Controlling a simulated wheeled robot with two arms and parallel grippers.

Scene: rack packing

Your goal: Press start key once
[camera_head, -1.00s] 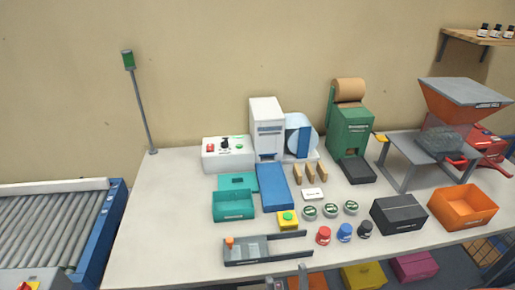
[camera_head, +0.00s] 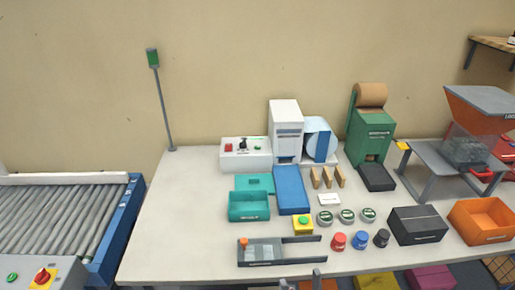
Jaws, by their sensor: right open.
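A white control box (camera_head: 246,154) stands at the back of the table with a red button (camera_head: 229,147), a black knob (camera_head: 243,144) and a green button (camera_head: 257,148). A small yellow box with a green button (camera_head: 303,222) sits mid-table. A grey panel (camera_head: 62,274) at the bottom left carries another green button (camera_head: 12,277) and a red knob on yellow (camera_head: 43,276). I cannot read which is the start key. My right gripper (camera_head: 299,283) shows only its fingertips at the bottom edge, open, near the table's front and apart from every button. My left gripper is out of view.
A dark tray (camera_head: 280,251) lies just beyond my right gripper. Red, blue and black-capped jars (camera_head: 360,240) stand to its right. A roller conveyor (camera_head: 60,215) is at left; the table's left part is clear.

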